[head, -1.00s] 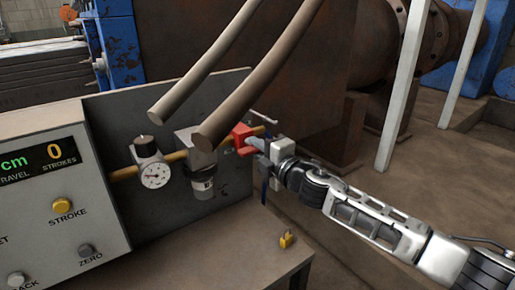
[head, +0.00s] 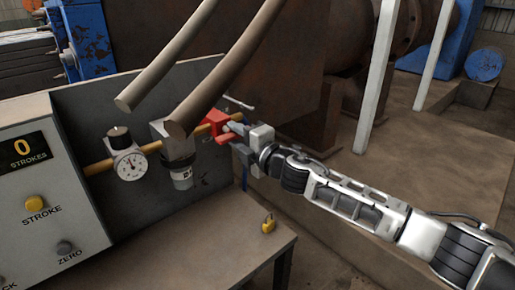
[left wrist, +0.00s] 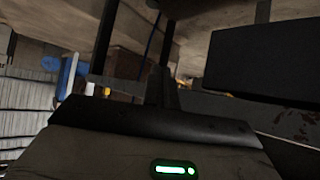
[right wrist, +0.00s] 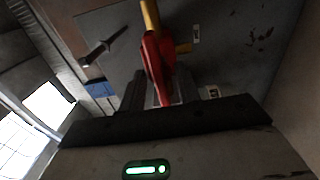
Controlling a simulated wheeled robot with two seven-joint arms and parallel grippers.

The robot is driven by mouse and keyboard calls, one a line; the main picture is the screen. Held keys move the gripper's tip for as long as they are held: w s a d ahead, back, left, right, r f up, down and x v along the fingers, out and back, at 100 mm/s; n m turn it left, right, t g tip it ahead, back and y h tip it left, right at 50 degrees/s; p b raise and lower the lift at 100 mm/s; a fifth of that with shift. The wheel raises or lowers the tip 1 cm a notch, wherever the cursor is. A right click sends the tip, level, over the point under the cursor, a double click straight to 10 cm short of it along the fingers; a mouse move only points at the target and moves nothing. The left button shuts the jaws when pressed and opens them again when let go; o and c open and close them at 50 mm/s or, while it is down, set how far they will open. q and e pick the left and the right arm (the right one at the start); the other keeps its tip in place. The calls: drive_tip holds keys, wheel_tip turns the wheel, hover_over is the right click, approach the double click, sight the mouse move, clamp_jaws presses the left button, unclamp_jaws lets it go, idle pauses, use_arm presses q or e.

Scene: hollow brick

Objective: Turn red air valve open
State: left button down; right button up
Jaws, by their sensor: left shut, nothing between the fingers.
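The red air valve (head: 215,122) sits on the brass pipe along the grey panel, right of the filter bowl (head: 182,172) and the round gauge (head: 130,165). Its red lever points toward my right gripper (head: 238,140). The fingers stand apart, one on either side of the lever's end; firm contact cannot be made out. In the right wrist view the red lever (right wrist: 158,65) runs in between the dark fingers (right wrist: 165,92). My left gripper (left wrist: 137,75) shows only in its own wrist view, dark, shut and empty, away from the valve.
A yellow padlock (head: 268,225) lies on the bench (head: 200,240). The control box (head: 45,190) stands at the left. White posts (head: 378,75) rise behind my right arm.

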drive_tip(key=b+v, duration=0.1)
drive_tip(key=v, duration=1.4)
drive_tip(key=shift+s+b, duration=0.2)
drive_tip(key=shift+b, duration=0.2)
drive_tip(key=shift+d, duration=0.1)
drive_tip(key=s+a+f+m+g+h, duration=0.15)
drive_tip(key=s+f+m, duration=0.25)
drive_tip(key=f+m, duration=0.4)
drive_tip(key=s+f+m+h, duration=0.2)
drive_tip(key=s+f+m, duration=0.35)
drive_tip(key=f, duration=0.45)
drive_tip(key=s+d+f+m+g+h, duration=0.3)
drive_tip(key=s+d+f+m, duration=0.4)
drive_tip(key=s+f, duration=0.6)
drive_tip(key=shift+s+d+f+m+h, duration=0.2)
drive_tip(key=shift+s+f+m+h, duration=0.4)
drive_tip(key=shift+m, duration=0.65)
drive_tip(key=shift+w+r, duration=0.1)
